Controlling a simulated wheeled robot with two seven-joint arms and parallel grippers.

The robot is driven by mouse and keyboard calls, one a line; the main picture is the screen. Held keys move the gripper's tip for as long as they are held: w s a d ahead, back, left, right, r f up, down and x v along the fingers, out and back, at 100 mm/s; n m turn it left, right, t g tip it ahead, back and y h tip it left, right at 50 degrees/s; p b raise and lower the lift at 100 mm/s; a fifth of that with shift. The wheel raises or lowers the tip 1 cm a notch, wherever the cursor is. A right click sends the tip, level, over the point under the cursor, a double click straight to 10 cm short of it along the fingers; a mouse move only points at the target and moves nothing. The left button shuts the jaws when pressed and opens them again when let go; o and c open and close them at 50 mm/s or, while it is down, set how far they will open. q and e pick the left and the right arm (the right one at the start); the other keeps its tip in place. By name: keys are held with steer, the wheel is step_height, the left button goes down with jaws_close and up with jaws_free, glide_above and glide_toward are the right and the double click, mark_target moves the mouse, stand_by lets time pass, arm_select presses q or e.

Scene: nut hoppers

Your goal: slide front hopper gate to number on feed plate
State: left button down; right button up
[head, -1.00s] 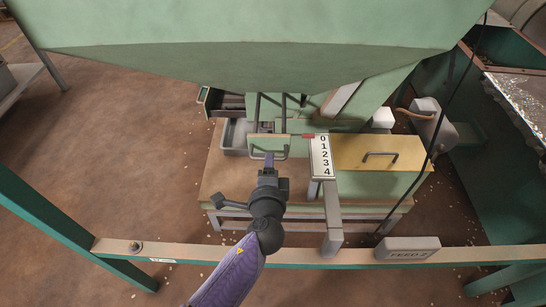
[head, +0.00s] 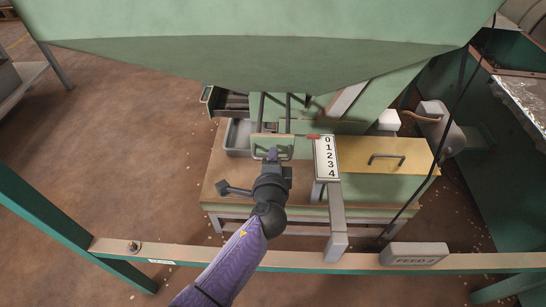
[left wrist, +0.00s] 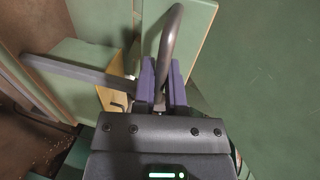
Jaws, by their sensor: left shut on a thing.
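The front hopper gate (head: 287,142) is a pale green plate with a dark bar handle, under the big green hopper. My left gripper (head: 272,155) is at this handle. In the left wrist view, the purple fingers (left wrist: 162,82) are shut on the curved handle bar (left wrist: 171,38), with the gate plate (left wrist: 193,45) behind it. A white number scale (head: 327,158) reads 0 to 4 from far to near. A red pointer (head: 313,137) is beside the 0. The grey feed plate (head: 414,255) reads FEED and a small digit that looks like 2. My right gripper is not in view.
The green hopper (head: 240,65) hangs over the far side. A green rail with a tan top (head: 185,254) crosses in front. A yellow panel with a handle (head: 360,153) lies right of the scale. A black cable (head: 441,140) hangs at the right.

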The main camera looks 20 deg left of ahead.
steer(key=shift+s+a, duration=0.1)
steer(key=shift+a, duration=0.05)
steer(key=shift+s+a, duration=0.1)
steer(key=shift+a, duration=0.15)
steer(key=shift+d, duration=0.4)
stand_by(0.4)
